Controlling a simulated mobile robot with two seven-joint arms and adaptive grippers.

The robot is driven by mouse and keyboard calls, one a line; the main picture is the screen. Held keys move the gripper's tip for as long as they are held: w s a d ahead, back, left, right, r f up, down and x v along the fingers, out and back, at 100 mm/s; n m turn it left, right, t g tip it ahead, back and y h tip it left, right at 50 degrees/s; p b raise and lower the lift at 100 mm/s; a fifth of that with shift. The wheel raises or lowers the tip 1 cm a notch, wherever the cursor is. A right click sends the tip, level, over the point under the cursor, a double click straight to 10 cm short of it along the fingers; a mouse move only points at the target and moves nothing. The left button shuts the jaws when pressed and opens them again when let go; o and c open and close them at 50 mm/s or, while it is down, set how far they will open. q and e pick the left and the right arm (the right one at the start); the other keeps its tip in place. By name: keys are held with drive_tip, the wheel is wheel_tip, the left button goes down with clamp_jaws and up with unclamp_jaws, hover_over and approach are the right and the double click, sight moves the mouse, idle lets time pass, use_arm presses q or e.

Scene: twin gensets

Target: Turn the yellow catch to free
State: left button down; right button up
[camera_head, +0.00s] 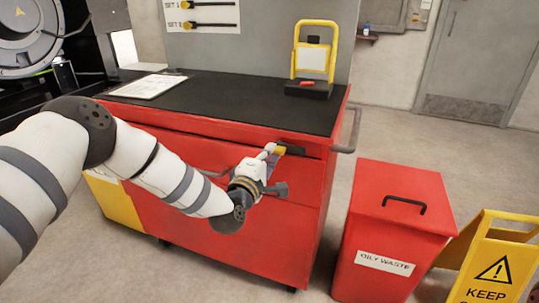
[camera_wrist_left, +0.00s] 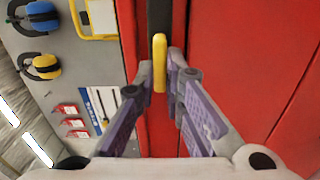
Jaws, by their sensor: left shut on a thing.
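The yellow catch (camera_head: 280,150) sits near the top right of the red cabinet's front (camera_head: 226,160), at a dark strip (camera_head: 292,149). In the left wrist view the catch (camera_wrist_left: 159,62) is a rounded yellow bar lying in line with the black strip (camera_wrist_left: 159,18). My left gripper (camera_head: 270,151) is at the cabinet front. Its two fingers (camera_wrist_left: 159,77) are closed on the catch, one on each side. In the head view the fingers and wrist hide part of the catch.
A red oily waste bin (camera_head: 395,225) and a yellow floor sign (camera_head: 494,262) stand right of the cabinet. A grey bar handle (camera_head: 349,132) juts from its right side. The black top (camera_head: 230,95) holds a white sheet (camera_head: 148,86) and a yellow-framed stand (camera_head: 314,52).

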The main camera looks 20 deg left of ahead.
use_arm(q)
drive_tip(key=shift+d+f, duration=0.1)
drive_tip(key=shift+d, duration=0.05)
idle(0.4)
drive_tip(key=c, duration=1.7)
unclamp_jaws()
drive_tip(key=shift+s, duration=0.1)
drive_tip(key=s, duration=1.2)
drive_tip(key=shift+a, duration=0.25)
